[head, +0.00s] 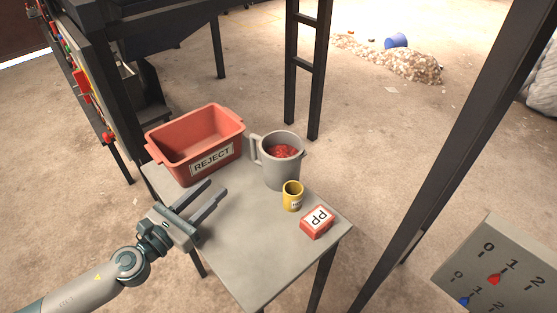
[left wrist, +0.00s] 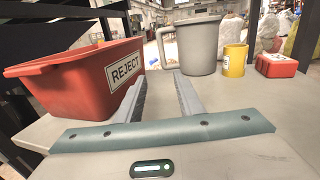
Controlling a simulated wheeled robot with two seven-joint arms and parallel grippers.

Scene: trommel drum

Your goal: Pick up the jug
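The grey jug (head: 282,167) stands upright on the small table, holding red bits, with its handle on the left side. It also shows in the left wrist view (left wrist: 200,48), ahead of the fingers and a little to their right. My left gripper (head: 222,190) is open and empty, just above the table's left part, pointing towards the jug. Its two fingers show apart in the left wrist view (left wrist: 163,82), and neither touches the jug. The jug's contents are hidden in the wrist view. My right gripper is in neither view.
A red bin marked REJECT (head: 238,135) stands left of the jug, close to my left fingers. A yellow cup (head: 292,198) and a red box marked PP (head: 318,222) stand right of the jug. The table's front (head: 250,260) is clear. Dark posts stand around.

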